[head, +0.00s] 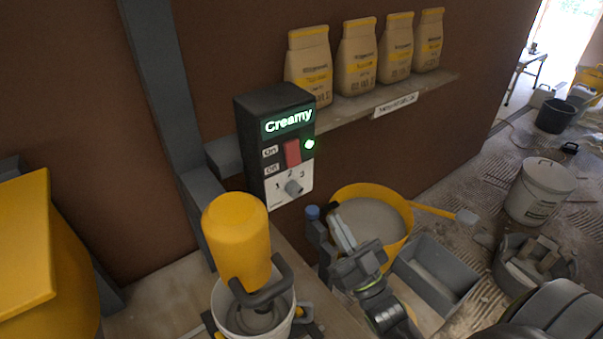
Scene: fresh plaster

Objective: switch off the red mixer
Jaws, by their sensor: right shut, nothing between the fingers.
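A dark control box (275,140) is mounted on the brown wall. Its lit display reads "Creamy" and a green lamp (309,143) glows on its side. A red rocker switch (292,153) sits beside "On" and "Off" labels; which end is pressed I cannot tell. Below is a grey knob (293,187) marked 1, 2, 3. The mixer (238,240) below the box has a yellow body, not red, and stands over a white bucket (232,321). My right gripper (338,226) is shut and empty, below and right of the box, apart from the switch. My left gripper is out of view.
A yellow tub (375,194) of grey mix is behind my right gripper, with a grey trough (437,274) to its right. Several paper bags (358,66) stand on a shelf (345,110) right of the box. The space before the switch looks clear.

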